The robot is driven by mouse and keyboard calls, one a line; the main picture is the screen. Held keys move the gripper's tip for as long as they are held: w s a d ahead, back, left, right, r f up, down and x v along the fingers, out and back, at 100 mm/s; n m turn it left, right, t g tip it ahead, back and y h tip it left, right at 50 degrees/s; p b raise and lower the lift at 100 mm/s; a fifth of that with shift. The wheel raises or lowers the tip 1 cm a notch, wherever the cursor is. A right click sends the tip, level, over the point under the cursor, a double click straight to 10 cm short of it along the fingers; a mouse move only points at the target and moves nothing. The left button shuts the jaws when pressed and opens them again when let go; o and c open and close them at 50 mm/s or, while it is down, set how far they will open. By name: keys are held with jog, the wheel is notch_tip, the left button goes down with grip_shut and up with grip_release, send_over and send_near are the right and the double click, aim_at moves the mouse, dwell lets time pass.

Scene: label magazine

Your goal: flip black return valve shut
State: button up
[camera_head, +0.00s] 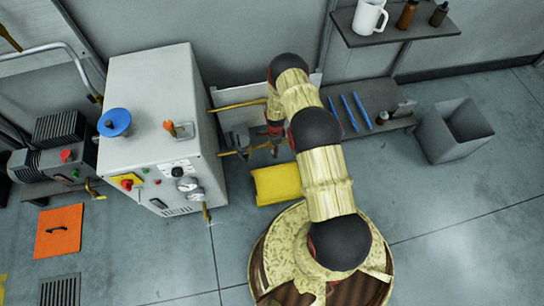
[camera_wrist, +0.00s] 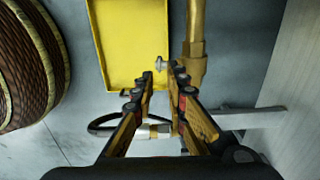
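My gripper (camera_wrist: 164,73) points forward in the wrist view, its two fingers apart with a narrow gap between the tips. A small silver knob (camera_wrist: 161,64) shows in that gap; I cannot tell whether it is touched. A black loop-shaped handle (camera_wrist: 93,127) shows behind the left finger, beside a pale band (camera_wrist: 155,131); it may be the black return valve, but the fingers partly hide it. A vertical brass pipe (camera_wrist: 195,40) stands just beyond the right fingertip. In the head view my gripper (camera_head: 240,142) is beside the cabinet's right side, partly hidden by my arm.
The grey cabinet (camera_head: 150,90) has a blue handwheel (camera_head: 115,122), an orange-handled lever (camera_head: 170,127) and gauges (camera_head: 188,188). A yellow tray (camera_head: 277,183) lies on the floor below my gripper. A grey bin (camera_head: 450,145) and low shelf (camera_head: 365,125) stand right.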

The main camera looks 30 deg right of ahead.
aim_at(275, 156)
notch_tip(275, 156, down, 7)
jog(key=b, duration=0.3)
jog(key=shift+f, duration=0.2)
jog(key=shift+c, duration=0.2)
grip_shut()
dwell(0.3)
